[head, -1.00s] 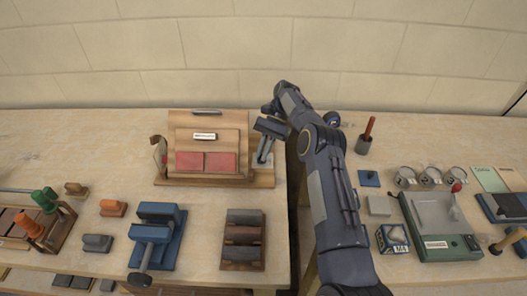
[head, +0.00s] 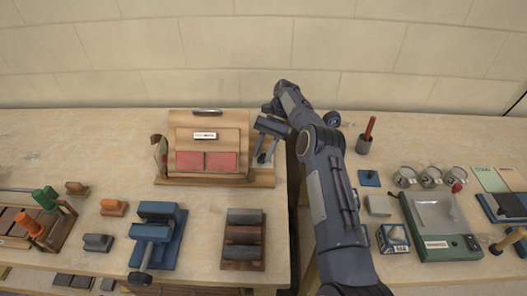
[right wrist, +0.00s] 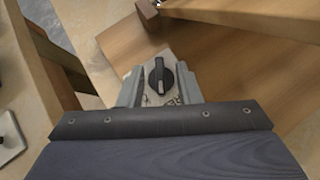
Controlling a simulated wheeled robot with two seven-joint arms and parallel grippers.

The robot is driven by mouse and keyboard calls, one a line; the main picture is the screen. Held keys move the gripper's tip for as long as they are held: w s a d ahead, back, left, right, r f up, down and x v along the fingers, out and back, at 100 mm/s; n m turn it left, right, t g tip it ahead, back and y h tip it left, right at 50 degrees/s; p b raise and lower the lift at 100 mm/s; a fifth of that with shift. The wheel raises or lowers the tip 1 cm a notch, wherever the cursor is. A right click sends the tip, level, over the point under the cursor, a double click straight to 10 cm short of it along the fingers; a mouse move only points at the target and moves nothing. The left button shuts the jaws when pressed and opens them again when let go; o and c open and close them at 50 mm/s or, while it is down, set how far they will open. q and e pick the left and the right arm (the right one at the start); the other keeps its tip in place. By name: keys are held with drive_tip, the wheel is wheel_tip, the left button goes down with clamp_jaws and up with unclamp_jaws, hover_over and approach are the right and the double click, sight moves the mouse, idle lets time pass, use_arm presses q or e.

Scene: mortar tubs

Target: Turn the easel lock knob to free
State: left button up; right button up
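The wooden easel (head: 206,140) with two red panels stands at the back of the left table. My right gripper (head: 266,157) is at the easel's right side, pointing down. In the right wrist view its two grey fingers (right wrist: 160,85) are open, one on each side of the knob, with gaps between. The knob is not clear in the head view. My left gripper is out of view.
A blue clamp-like device (head: 158,238) and a tray of dark blocks (head: 243,240) stand in front of the easel. A dark gap separates the two tables under my right arm. A cup with a red-handled tool (head: 364,146) stands to the right.

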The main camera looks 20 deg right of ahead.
sight(264, 153)
wheel_tip(264, 153, up, 4)
drive_tip(key=shift+f+p, duration=0.25)
drive_tip(key=shift+p, duration=0.75)
drive_tip(key=s+a+r+b, duration=0.4)
drive_tip(key=s+a+r, duration=0.2)
drive_tip(key=s+r, duration=0.3)
drive_tip(key=s, duration=0.3)
drive_tip(key=shift+s+r+b, duration=0.2)
drive_tip(key=shift+s+b, duration=0.1)
